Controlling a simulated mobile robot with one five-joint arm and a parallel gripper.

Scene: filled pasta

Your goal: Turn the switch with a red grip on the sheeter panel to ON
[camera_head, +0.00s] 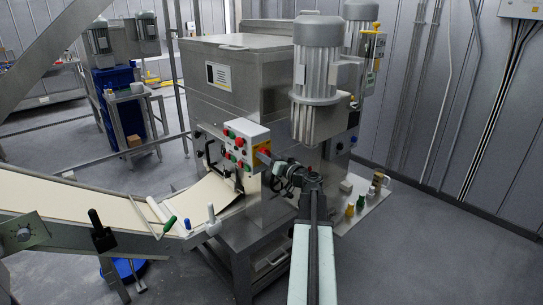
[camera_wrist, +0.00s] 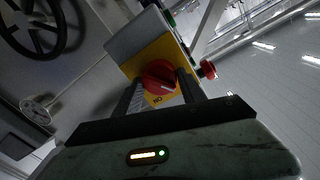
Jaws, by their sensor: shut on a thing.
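The sheeter panel (camera_head: 240,143) is a pale box with red and green buttons on the front of the steel machine. On its side is a yellow plate (camera_wrist: 151,60) bearing the red-grip switch (camera_wrist: 157,73). My gripper (camera_wrist: 160,85) has one finger on each side of the red grip and is shut on it. A pale mark shows on the grip, toward its lower right. The lettering "ON" is upside down just below the grip in the wrist view. In the head view my gripper (camera_head: 268,160) meets the panel's side and hides most of the switch.
A red button (camera_wrist: 207,69) sticks out to the right of my fingers in the wrist view. A black handwheel (camera_wrist: 35,25) is at upper left. The dough belt (camera_head: 95,212) runs to the machine at left. Open floor lies at right.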

